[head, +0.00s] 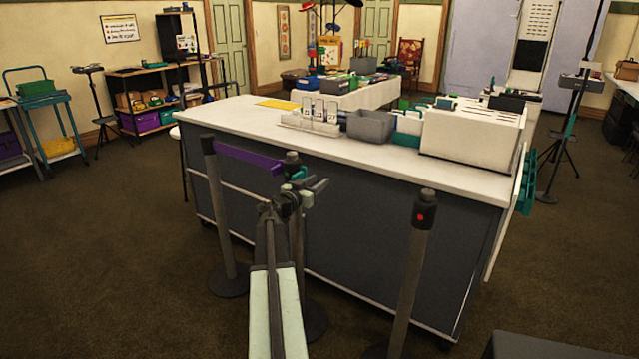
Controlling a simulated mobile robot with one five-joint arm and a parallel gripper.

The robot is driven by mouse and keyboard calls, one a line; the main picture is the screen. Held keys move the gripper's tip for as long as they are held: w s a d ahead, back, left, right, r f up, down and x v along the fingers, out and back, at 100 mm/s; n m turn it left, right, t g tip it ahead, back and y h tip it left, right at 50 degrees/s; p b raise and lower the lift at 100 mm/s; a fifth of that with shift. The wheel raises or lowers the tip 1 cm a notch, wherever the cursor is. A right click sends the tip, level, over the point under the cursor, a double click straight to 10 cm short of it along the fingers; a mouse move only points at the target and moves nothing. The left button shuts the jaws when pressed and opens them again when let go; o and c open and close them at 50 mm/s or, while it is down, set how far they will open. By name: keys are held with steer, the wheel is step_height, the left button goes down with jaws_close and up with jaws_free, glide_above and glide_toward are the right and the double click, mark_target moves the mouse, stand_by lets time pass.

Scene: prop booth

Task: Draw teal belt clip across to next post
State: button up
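A grey post (221,220) stands at the left, with a purple belt (248,159) running from its top to a middle post (292,158). A small teal clip (299,172) shows at the head of the middle post. My gripper (314,191) is right by the clip, in front of and slightly right of that post. The fingers are small and overlap the post, so I cannot tell whether they touch or hold the clip. My arm hides much of the middle post. Another post (414,265), with a red dot on its dark head, stands apart to the right.
A long counter (240,116) with a white top and dark front stands close behind the posts. It bears a grey bin (371,126) and a white box (472,134). Dark carpet is open at the left. A dark block (535,347) sits at lower right.

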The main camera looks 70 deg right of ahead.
steer(key=shift+s+d, duration=0.15)
steer(key=shift+d, duration=0.5)
steer(key=shift+c, duration=0.3)
jaws_close()
stand_by(0.6)
steer(key=shift+o, duration=0.3)
jaws_free()
steer(key=shift+a, duration=0.1)
